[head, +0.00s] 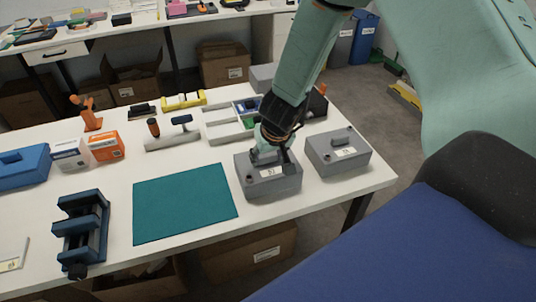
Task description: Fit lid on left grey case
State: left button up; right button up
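The left grey case (270,186) stands near the front right of the white table, beside the teal mat. A grey lid (286,171) with a small white label lies on top of it and looks flat; I cannot tell if it is fully seated. My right gripper (272,153) points down at the lid's handle, its dark fingers right at it. The fingers and wrist hide much of the handle, so I cannot tell whether they grip it. The other grey case (335,163), with a handled lid, stands just to the right. My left gripper is not in view.
A teal mat (185,203) lies left of the case, with a dark blue vise (82,232) farther left. A grey divided tray (226,128) stands behind the case. The table's front edge is close in front; a carton (250,254) sits below.

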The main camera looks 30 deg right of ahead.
jog(key=o, duration=0.5)
jog(key=shift+c, duration=0.2)
jog(key=shift+r, duration=0.1)
jog(key=v, duration=1.2)
jog(key=shift+s, duration=0.15)
